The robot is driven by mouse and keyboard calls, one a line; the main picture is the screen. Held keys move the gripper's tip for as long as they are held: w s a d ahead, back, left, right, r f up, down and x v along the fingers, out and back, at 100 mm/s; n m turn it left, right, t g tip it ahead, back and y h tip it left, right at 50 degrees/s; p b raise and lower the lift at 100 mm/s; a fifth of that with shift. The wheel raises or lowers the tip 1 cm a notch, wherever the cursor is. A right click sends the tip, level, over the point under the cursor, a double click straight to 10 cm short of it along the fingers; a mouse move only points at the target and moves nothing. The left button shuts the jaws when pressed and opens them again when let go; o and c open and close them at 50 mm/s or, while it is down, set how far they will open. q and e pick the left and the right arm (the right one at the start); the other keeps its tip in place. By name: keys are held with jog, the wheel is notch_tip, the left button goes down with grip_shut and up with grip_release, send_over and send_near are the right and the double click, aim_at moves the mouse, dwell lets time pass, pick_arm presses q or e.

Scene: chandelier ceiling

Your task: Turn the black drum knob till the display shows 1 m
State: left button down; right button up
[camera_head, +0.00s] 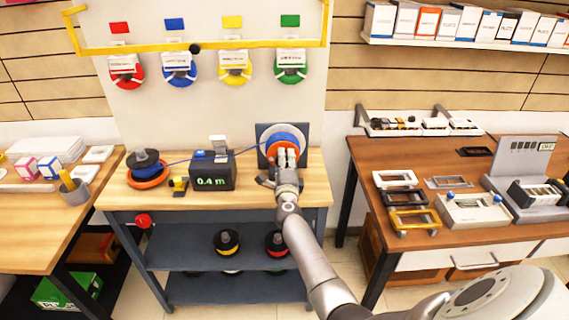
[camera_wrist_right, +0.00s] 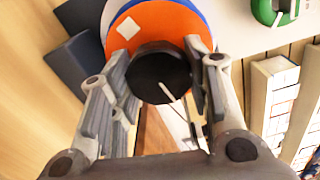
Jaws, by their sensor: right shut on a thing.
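The black drum knob (camera_wrist_right: 160,78) sits at the front of an orange and blue drum (camera_wrist_right: 167,24) in the right wrist view. In the head view the drum (camera_head: 287,137) stands at the right end of the middle bench. My right gripper (camera_wrist_right: 160,85) is shut on the knob, one finger on each side, and in the head view it (camera_head: 284,158) hides the knob. A black meter box (camera_head: 211,171) has a display (camera_head: 211,182) that shows 0.4 m in green. Blue cable (camera_head: 178,162) runs through the meter between a reel and the drum. My left gripper is not in view.
A black and blue reel (camera_head: 146,162) on an orange base stands left of the meter, with a small yellow and black piece (camera_head: 179,187) between them. Side tables stand left and right.

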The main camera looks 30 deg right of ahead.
jog(key=m, duration=0.2)
jog(key=m+b, duration=0.1)
jog(key=m, duration=0.2)
jog(key=shift+f+m, duration=0.25)
jog(key=shift+m, duration=0.05)
jog(key=shift+a+m+b, duration=0.1)
jog(key=shift+m+b, duration=0.45)
jog(key=shift+m, duration=1.75)
jog(key=o, duration=1)
jog(key=shift+o, duration=0.2)
jog(key=shift+r, duration=0.1)
